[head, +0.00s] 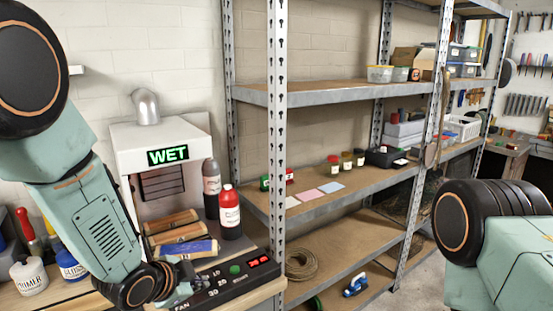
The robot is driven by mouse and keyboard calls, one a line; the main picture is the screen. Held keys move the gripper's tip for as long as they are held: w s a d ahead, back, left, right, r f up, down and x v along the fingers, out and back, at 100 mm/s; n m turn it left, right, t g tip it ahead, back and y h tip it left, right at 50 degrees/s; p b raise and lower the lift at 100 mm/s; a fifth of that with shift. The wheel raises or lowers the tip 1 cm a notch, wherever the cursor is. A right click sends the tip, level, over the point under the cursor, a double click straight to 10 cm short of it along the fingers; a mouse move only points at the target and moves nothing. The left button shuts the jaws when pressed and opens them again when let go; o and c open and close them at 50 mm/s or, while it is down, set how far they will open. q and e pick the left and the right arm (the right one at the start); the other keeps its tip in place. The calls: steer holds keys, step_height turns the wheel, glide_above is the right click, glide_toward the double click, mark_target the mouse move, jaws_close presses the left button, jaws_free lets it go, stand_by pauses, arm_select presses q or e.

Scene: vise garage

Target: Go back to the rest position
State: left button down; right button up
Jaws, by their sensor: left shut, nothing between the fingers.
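My left arm comes in from the left, and its gripper (185,283) is low over the bench. The fingers are shut and hold nothing. The gripper is close to the black control panel (235,284), which has a green button and red digits; I cannot tell whether it touches the panel. Part of my right arm shows at the right edge, but its gripper is out of the picture.
A white cabinet (160,133) with a lit WET sign stands behind the gripper. A metal shelf post (277,120) rises to the right.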

arm_select(q)
steer(key=s+a+f+n+g+y+b, duration=0.1)
steer(key=s+a+f+n+g+b, duration=0.1)
steer(key=s+f, duration=0.9)
steer(key=s+a+f+n+g+y+b, duration=0.1)
steer(key=s+a+f+n+g+b, duration=0.1)
steer(key=s+f+n+b, duration=0.5)
steer(key=s+a+f+n+g+y+b, duration=0.1)
steer(key=s+f+n+g+b, duration=0.3)
steer(key=s+f, duration=1.1)
steer(key=s+a, duration=0.1)
steer(key=s, duration=0.3)
steer(key=shift+s+a+g+b, duration=0.2)
steer(key=shift+s+g+b, duration=0.1)
steer(key=shift+f, duration=0.1)
steer(key=shift+w, duration=0.1)
